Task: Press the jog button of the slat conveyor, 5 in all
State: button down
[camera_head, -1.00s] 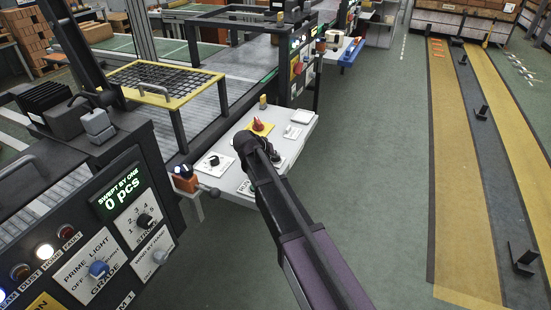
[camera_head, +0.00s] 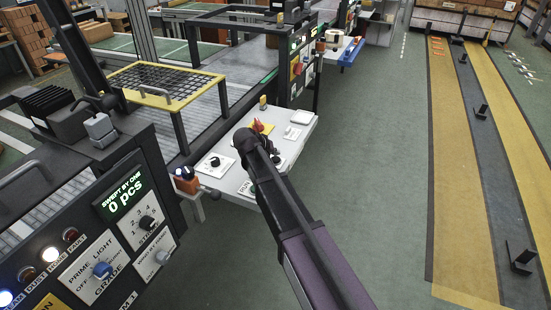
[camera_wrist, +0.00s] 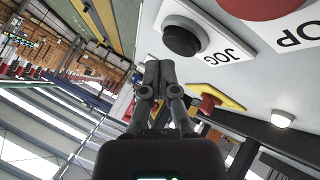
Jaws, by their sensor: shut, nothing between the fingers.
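I cannot make out the jog button for sure there. The display (camera_head: 123,192) reads "SWEPT BY ONE 0 pcs".
A red button (camera_wrist: 262,6) on a plate ending in "OP" sits close to the jog button. A red mushroom button (camera_wrist: 208,103) on yellow and a white dome (camera_wrist: 283,118) are nearby. A black knob (camera_head: 214,162) is left of my arm. Green floor (camera_head: 385,170) at right is clear.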

aim_at(275, 159)
jog(key=shift+r+p, duration=2.55)
dwell(0.5)
notch_tip(275, 159, up, 4)
jog(key=p, duration=0.3)
jog(key=shift+f+p, duration=0.1)
jog(key=shift+p, duration=0.25)
jog(key=shift+f, duration=0.2)
notch_tip(275, 159, down, 8)
jog(key=b, duration=0.8)
jog(key=shift+f+b, duration=0.25)
jog(key=shift+b, duration=0.15)
jog(key=shift+f+b, duration=0.5)
jog(key=shift+b, duration=0.05)
dwell(1.8)
